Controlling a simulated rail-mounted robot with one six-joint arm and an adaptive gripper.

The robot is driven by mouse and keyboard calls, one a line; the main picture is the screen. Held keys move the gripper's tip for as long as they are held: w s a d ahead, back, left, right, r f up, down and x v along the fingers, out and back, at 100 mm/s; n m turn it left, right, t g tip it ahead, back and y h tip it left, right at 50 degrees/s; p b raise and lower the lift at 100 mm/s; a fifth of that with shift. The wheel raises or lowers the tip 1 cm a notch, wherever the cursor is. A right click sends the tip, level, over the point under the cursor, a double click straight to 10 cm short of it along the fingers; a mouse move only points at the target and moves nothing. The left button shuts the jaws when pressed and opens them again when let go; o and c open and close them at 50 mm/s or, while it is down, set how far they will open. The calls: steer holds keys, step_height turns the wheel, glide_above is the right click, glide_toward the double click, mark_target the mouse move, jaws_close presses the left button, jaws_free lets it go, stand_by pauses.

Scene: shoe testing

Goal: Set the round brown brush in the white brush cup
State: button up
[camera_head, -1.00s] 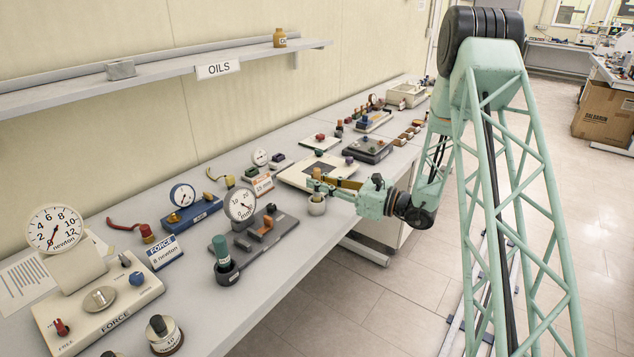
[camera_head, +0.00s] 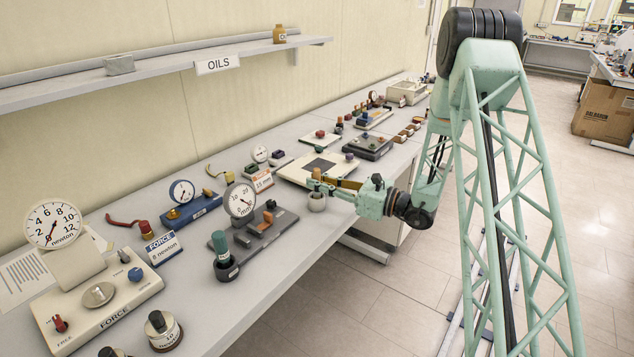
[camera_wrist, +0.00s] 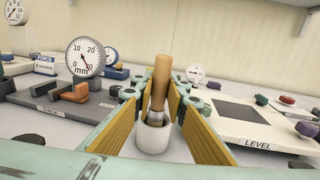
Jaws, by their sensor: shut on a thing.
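The round brown brush (camera_wrist: 160,88) stands nearly upright between the two fingers of my gripper (camera_wrist: 160,100) in the wrist view. Its lower end is inside the white brush cup (camera_wrist: 153,140). My gripper is shut on the brush, just above the cup. In the head view, my gripper (camera_head: 325,185) is at the front edge of the bench, with the white cup (camera_head: 316,202) below the fingers and the brush top (camera_head: 316,173) showing above them. Whether the brush rests on the cup's bottom is hidden.
To the left are a gauge with a round mm dial (camera_head: 240,200) on a dark base and a dark cup with a green-topped item (camera_head: 222,255). A white LEVEL plate (camera_wrist: 258,134) is close on the right. The bench's front edge is very near.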

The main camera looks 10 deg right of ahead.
steer(key=shift+f+b, duration=0.5)
steer(key=shift+f, duration=0.5)
steer(key=o, duration=0.9)
steer(key=shift+s+d, duration=0.1)
steer(key=shift+v, duration=5.9)
steer(key=shift+r, duration=0.15)
